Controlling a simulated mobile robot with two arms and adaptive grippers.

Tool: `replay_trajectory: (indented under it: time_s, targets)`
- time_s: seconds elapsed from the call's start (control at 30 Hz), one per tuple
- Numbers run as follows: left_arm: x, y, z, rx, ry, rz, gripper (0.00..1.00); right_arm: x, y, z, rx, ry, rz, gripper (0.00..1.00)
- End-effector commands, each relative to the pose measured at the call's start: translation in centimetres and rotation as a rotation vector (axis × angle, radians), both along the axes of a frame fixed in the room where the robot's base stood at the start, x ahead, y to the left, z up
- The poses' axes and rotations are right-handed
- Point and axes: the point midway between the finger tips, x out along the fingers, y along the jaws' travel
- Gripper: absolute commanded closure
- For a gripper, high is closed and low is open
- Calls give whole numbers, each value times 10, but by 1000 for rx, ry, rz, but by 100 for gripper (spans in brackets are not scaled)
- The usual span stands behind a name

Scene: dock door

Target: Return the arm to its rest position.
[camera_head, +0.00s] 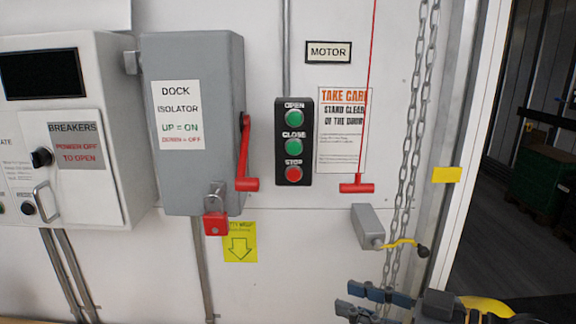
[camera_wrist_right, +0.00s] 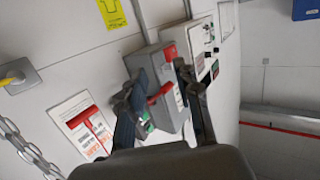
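My right gripper (camera_head: 352,298) is at the lower right of the head view, in front of the wall by the hanging chains. It is open, and nothing shows between its fingers. In the right wrist view the open fingers (camera_wrist_right: 160,80) frame the grey dock isolator (camera_wrist_right: 172,112), which lies beyond them. In the head view the isolator (camera_head: 192,85) has its red lever (camera_head: 244,160) pointing down, with a red padlock (camera_head: 215,223) at its bottom. My left gripper is in neither view.
A button panel (camera_head: 293,142), a red pull cord handle (camera_head: 357,187) and a grey box (camera_head: 367,225) are on the wall. Chains (camera_head: 408,150) hang beside the door frame (camera_head: 470,150). A breaker cabinet (camera_head: 110,185) is at left. The doorway at right is dark.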

Motion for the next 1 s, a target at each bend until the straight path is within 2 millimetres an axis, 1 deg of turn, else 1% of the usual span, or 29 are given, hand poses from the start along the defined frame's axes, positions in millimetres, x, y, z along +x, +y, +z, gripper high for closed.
replay_trajectory:
  time_s: [0.03,0.07,0.17,0.27,0.3,0.37,0.4,0.47,0.5,0.57,0.6,0.67,0.7,0.77,0.8,0.87,0.9,0.93,1.0]
  targets:
    - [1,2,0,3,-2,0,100,-2,2,-16,-16,25,-10,67]
    - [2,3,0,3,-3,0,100,-3,3,-26,-30,38,-18,67]
    - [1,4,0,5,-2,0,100,-7,3,-63,-84,94,-60,67]
    - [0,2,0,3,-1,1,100,-14,1,-108,-149,171,-123,67]
    - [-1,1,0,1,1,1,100,-20,-2,-129,-182,214,-158,67]
    - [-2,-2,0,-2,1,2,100,-31,-9,-165,-236,295,-226,67]
    - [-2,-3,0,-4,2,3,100,-41,-16,-190,-276,357,-278,67]
    - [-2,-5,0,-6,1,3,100,-58,-28,-222,-336,450,-359,67]
    - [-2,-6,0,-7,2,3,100,-71,-36,-240,-373,509,-408,67]
    - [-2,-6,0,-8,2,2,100,-89,-48,-262,-421,590,-474,67]
    - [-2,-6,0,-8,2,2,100,-101,-55,-274,-451,641,-515,67]
    - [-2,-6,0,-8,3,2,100,-120,-66,-290,-490,713,-571,67]
    - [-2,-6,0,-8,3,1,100,-133,-72,-299,-516,759,-606,67]
    - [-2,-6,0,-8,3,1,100,-151,-81,-310,-551,825,-654,67]
    - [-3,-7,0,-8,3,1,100,-164,-86,-316,-574,868,-685,67]
    - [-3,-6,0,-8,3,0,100,-183,-94,-325,-606,931,-730,67]
    - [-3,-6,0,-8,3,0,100,-197,-99,-330,-628,974,-760,67]
    - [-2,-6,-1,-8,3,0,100,-190,-99,-340,-631,968,-756,67]
    - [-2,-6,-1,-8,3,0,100,-183,-98,-362,-637,970,-750,67]
